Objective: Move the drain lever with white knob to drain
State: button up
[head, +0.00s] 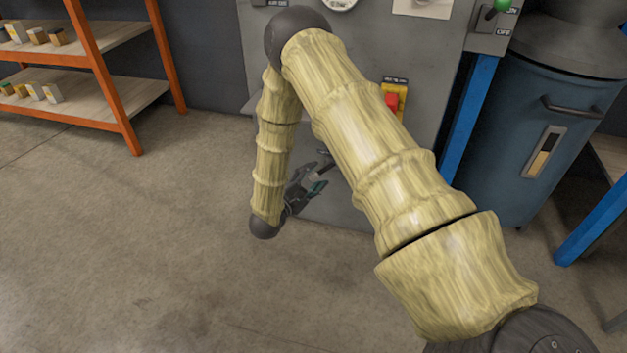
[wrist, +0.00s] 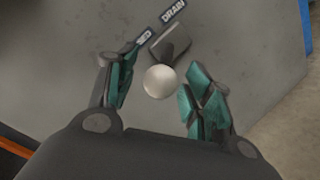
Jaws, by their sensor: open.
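In the wrist view, the drain lever's round white knob (wrist: 160,82) sits between the spread fingers of my gripper (wrist: 163,78). Behind it is the lever's dark stem and square grey mount (wrist: 170,42) on the grey panel. A DRAIN label (wrist: 173,10) is just above and right of the mount. Another label, ending in "ED" (wrist: 146,38), is to its left, partly hidden by a finger. My gripper is open; contact with the knob cannot be told. In the head view, my gripper (head: 306,190) is low before the panel, and the knob is hard to make out.
An orange-framed shelf (head: 100,80) is at the left. The floor at left is clear.

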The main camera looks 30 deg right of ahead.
jog(key=shift+d, duration=0.1)
jog(key=shift+c, duration=0.2)
grip_shut()
